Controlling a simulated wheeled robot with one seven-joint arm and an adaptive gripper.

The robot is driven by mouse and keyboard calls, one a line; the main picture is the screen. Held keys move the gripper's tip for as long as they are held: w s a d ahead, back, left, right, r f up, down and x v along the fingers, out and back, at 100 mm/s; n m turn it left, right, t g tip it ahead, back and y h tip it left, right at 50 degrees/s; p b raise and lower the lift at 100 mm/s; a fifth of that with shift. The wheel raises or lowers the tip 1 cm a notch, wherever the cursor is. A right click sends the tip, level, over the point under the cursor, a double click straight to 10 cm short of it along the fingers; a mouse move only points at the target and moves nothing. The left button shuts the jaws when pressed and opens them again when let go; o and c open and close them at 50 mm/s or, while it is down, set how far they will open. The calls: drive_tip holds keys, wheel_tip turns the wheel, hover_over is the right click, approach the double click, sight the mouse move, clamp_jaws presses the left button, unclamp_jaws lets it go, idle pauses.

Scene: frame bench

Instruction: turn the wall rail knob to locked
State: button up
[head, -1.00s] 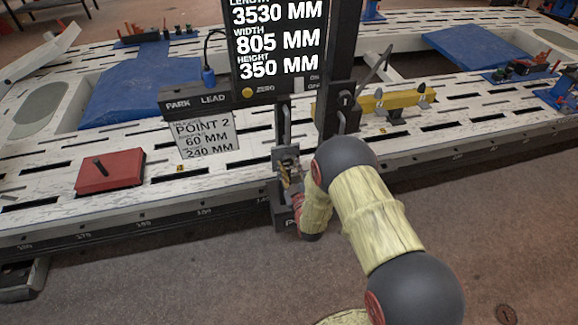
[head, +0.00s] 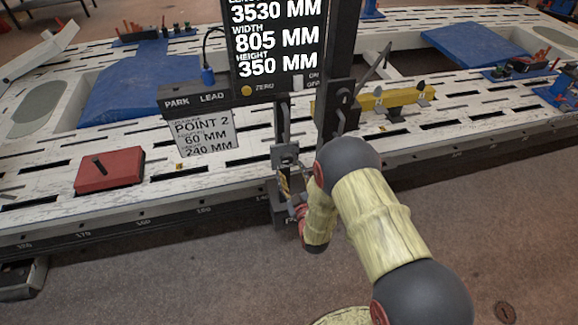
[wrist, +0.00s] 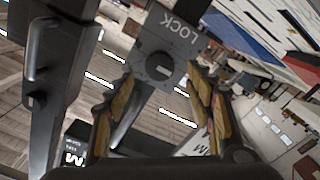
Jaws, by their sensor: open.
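The wall rail knob (wrist: 160,66) is a round dark knob with a pale mark, on a grey plate (wrist: 188,52) lettered LOCK in the wrist view. The pale mark is on its lower-right side, away from the lettering. My gripper (wrist: 160,88) is open, its yellow-padded fingers to the left and right just below the knob in the picture. I cannot tell whether either finger touches it. In the head view, the grey plate (head: 285,155) is on the dark post, with my gripper (head: 285,185) just below it; the knob itself is too small to make out there.
A black display board (head: 277,45) rises above the post. A red box (head: 109,170) lies on the slotted white bench (head: 45,182) at left. A yellow beam (head: 385,100) lies at right. Open carpet (head: 150,285) is in front.

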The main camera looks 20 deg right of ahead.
drive_tip(key=s, duration=0.7)
drive_tip(key=shift+s, duration=0.1)
drive_tip(key=s+f+m+g, duration=0.4)
drive_tip(key=s+f+g, duration=0.6)
drive_tip(key=f+g, duration=0.3)
drive_tip(key=s+r+m+p, duration=0.1)
drive_tip(key=s+r, duration=0.5)
drive_tip(key=r, duration=1)
drive_tip(key=s+r+p, duration=0.3)
drive_tip(key=s+r, duration=0.3)
drive_tip(key=r, duration=1)
drive_tip(key=s+r+m+p, duration=0.1)
drive_tip(key=s+r+p, duration=0.2)
drive_tip(key=r, duration=1.3)
drive_tip(key=s, duration=0.3)
drive_tip(key=shift+r+m+t, duration=0.25)
drive_tip(key=shift+m+t, duration=0.05)
